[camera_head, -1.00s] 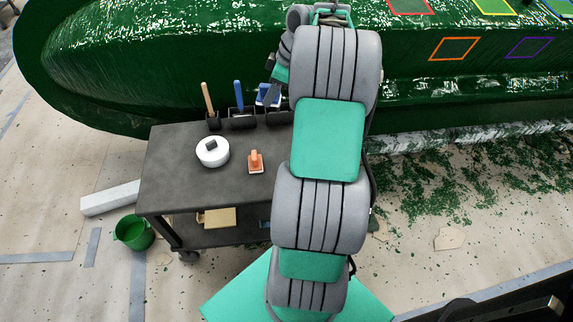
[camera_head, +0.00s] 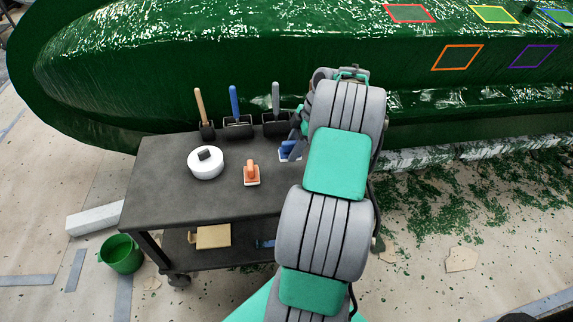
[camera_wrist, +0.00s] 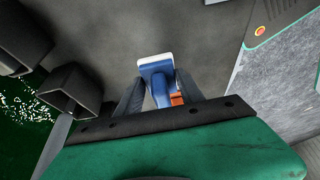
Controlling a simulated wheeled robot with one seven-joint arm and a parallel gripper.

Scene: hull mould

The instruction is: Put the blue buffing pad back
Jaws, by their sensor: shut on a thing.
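The blue buffing pad (camera_head: 290,151) has a blue grip body over a white pad. It is at the back right of the dark cart top (camera_head: 165,190), and I cannot tell if it touches the surface. My gripper (camera_head: 298,135) is partly hidden behind my arm in the head view. In the wrist view my gripper (camera_wrist: 155,92) is shut on the blue pad (camera_wrist: 156,66), whose white edge faces away. An orange pad (camera_head: 251,174) with a white base sits on the cart top, left of the blue one.
Dark holders along the back edge carry tan (camera_head: 200,105), blue (camera_head: 234,102) and grey (camera_head: 276,98) handles. The green hull (camera_head: 200,60) rises behind. A green bucket (camera_head: 121,254) stands on the floor.

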